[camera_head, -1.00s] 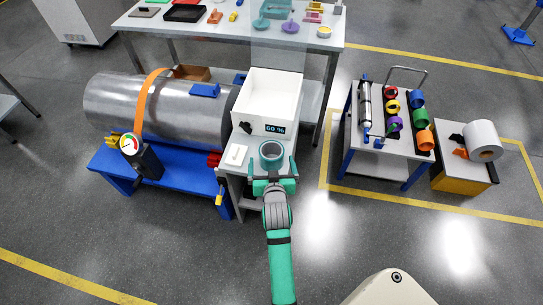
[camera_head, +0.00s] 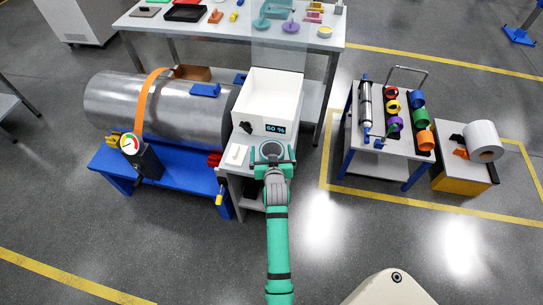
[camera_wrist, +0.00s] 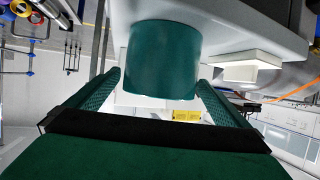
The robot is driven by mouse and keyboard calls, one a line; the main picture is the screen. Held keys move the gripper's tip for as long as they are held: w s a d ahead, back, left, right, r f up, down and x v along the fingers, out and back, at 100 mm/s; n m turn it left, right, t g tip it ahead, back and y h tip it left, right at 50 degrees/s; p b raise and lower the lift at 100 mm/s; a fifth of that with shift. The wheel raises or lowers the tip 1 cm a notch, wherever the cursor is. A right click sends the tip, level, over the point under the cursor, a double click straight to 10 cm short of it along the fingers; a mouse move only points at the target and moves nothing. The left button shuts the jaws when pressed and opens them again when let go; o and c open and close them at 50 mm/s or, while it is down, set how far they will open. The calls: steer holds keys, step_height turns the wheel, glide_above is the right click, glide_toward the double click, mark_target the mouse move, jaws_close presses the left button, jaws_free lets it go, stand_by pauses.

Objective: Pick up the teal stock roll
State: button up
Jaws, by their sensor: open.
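The teal stock roll (camera_head: 271,150) stands upright on the small grey table in front of the white box; its dark hollow top faces the camera. In the wrist view, which is upside down, the roll (camera_wrist: 165,55) fills the upper middle. My gripper (camera_head: 273,160) is open, with one finger on each side of the roll's near part. In the wrist view my gripper (camera_wrist: 158,82) shows a gap between each finger and the roll. The roll's lower part is hidden by my gripper in the head view.
The white box (camera_head: 258,110) with a small display stands just behind the roll. A white block (camera_head: 236,155) lies to its left. A large metal cylinder (camera_head: 185,108) lies on a blue bench further left. A cart (camera_head: 380,165) with coloured rolls stands right, past open floor.

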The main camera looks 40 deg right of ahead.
steer(key=c, duration=1.2)
steer(key=shift+c, duration=0.9)
steer(key=shift+r, duration=0.15)
